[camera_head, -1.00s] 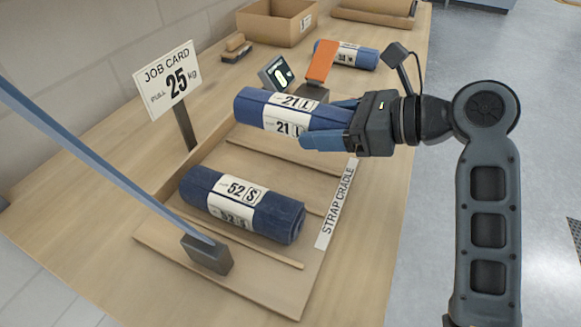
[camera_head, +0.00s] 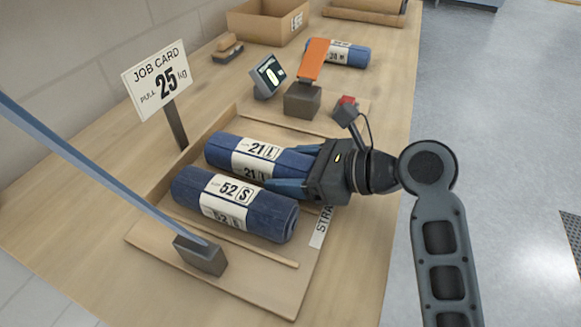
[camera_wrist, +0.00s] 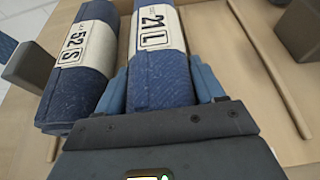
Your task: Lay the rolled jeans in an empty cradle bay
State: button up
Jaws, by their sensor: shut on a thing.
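The rolled jeans labelled 21 L (camera_head: 237,157) are between the fingers of my gripper (camera_head: 283,170), which is shut on their right end. They lie low over the strap cradle (camera_head: 262,290), right beside the roll labelled 52 S (camera_head: 200,193). I cannot tell whether they touch the cradle floor. In the wrist view the 21 L roll (camera_wrist: 158,70) runs straight away from my gripper (camera_wrist: 163,92). The 52 S roll (camera_wrist: 75,90) lies just left of it there, with a narrow gap at most. My gripper hides the cradle's right edge.
A blue strap (camera_head: 95,170) slants down to a grey block (camera_head: 200,255) on the cradle's near left. Behind are a small display (camera_head: 269,76), an orange-topped stand (camera_head: 303,98), another roll (camera_head: 345,54) and a cardboard box (camera_head: 268,22).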

jog(key=o, duration=1)
jog(key=shift+o, duration=0.2)
jog(key=v, duration=1.2)
jog(key=shift+p, duration=0.3)
